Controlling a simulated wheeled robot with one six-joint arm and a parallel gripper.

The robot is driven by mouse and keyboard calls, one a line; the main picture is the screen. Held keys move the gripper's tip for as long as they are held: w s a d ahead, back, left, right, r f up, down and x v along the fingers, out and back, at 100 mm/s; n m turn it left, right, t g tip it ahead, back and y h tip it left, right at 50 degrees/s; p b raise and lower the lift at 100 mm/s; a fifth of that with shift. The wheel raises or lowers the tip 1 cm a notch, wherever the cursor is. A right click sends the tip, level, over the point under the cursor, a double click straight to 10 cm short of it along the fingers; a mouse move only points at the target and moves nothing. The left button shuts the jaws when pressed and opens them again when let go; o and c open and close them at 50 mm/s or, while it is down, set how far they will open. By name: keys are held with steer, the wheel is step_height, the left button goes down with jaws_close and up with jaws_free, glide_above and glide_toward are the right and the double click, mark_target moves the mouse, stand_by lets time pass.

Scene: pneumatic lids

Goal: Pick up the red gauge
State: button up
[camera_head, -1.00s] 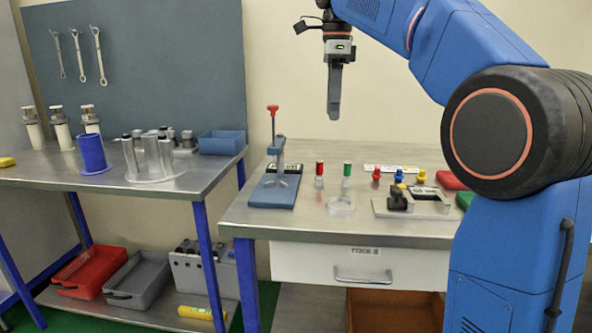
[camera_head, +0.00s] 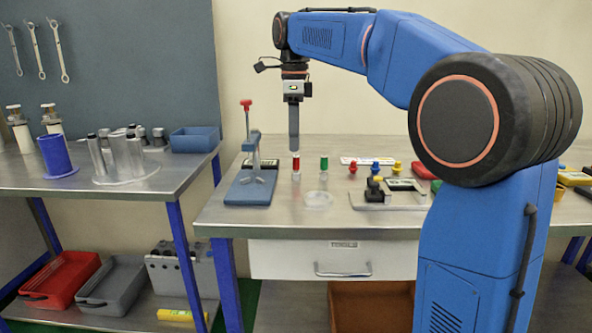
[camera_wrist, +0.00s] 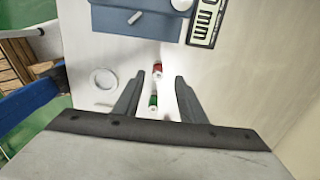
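The red-topped cylinder (camera_head: 296,163), which I take as the red gauge, stands upright on the metal table, with a pale lower part. My gripper (camera_head: 294,148) points straight down, its fingertips right above the red top in the head view. In the wrist view my gripper (camera_wrist: 160,77) is open, and the red gauge (camera_wrist: 157,68) shows between the two fingertips with nothing gripped. The remaining height gap is hard to tell. A similar green-topped cylinder (camera_head: 324,164) stands just right of it; in the wrist view the green one (camera_wrist: 153,101) lies nearer the palm.
A blue press-like stand (camera_head: 250,190) is left of the gauge. A clear round dish (camera_head: 318,200) sits in front. A metal fixture (camera_head: 388,194) and small red, blue and yellow knobs (camera_head: 376,167) are to the right.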

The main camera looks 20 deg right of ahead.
mark_target(296, 156)
steer(key=f, duration=0.5)
steer(key=shift+s+d, duration=0.2)
steer(key=shift+s, duration=0.1)
steer(key=shift+f, duration=0.65)
jaws_close()
